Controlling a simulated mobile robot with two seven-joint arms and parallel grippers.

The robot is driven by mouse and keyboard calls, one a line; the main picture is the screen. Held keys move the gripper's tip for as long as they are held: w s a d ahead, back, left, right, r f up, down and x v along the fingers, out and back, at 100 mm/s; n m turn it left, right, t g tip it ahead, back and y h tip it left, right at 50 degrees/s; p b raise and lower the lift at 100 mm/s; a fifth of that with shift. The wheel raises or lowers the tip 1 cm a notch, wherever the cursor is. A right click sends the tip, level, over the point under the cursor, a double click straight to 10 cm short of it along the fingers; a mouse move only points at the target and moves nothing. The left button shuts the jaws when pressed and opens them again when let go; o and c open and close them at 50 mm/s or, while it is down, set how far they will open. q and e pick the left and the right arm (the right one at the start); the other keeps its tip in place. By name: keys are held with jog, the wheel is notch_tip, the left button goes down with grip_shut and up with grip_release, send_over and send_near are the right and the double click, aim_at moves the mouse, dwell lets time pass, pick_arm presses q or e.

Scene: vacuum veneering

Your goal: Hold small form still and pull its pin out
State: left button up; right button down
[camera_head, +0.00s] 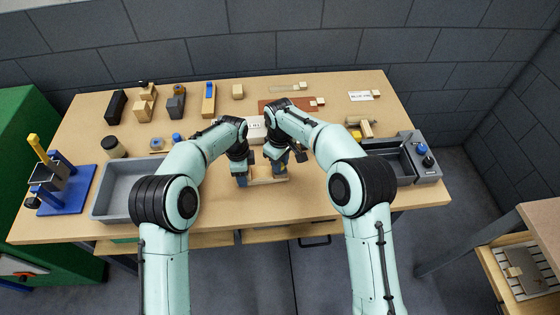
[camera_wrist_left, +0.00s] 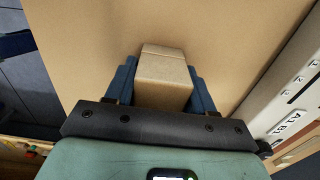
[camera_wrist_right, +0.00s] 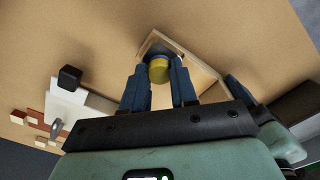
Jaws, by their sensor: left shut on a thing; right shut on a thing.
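The small form (camera_head: 266,174) is a pale wooden piece on the front middle of the table, between my two grippers. My left gripper (camera_head: 241,182) is shut on one end of it; in the left wrist view its blue fingers flank the wooden block (camera_wrist_left: 165,75). My right gripper (camera_head: 280,167) is at the form's other end. In the right wrist view its fingers (camera_wrist_right: 160,85) are shut on the yellow pin (camera_wrist_right: 158,72), which has a blue band, at the wooden form (camera_wrist_right: 195,65). How deep the pin sits is hidden.
A grey tray (camera_head: 110,190) stands to the left, beside a blue stand (camera_head: 68,194). A grey machine (camera_head: 425,165) stands to the right. A white labelled box (camera_head: 256,127) is behind my grippers. Wooden blocks and tools line the back. Bare tabletop lies left of the form.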

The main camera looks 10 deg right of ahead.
jog(key=shift+r, duration=0.15)
jog(key=shift+r, duration=1.75)
pick_arm(q)
jog(key=o, duration=1.1)
jog(key=shift+o, duration=0.2)
notch_tip(320, 180, up, 12)
jog(key=shift+r, duration=0.1)
jog(key=shift+s, duration=0.1)
pick_arm(e)
jog(key=shift+s, duration=0.1)
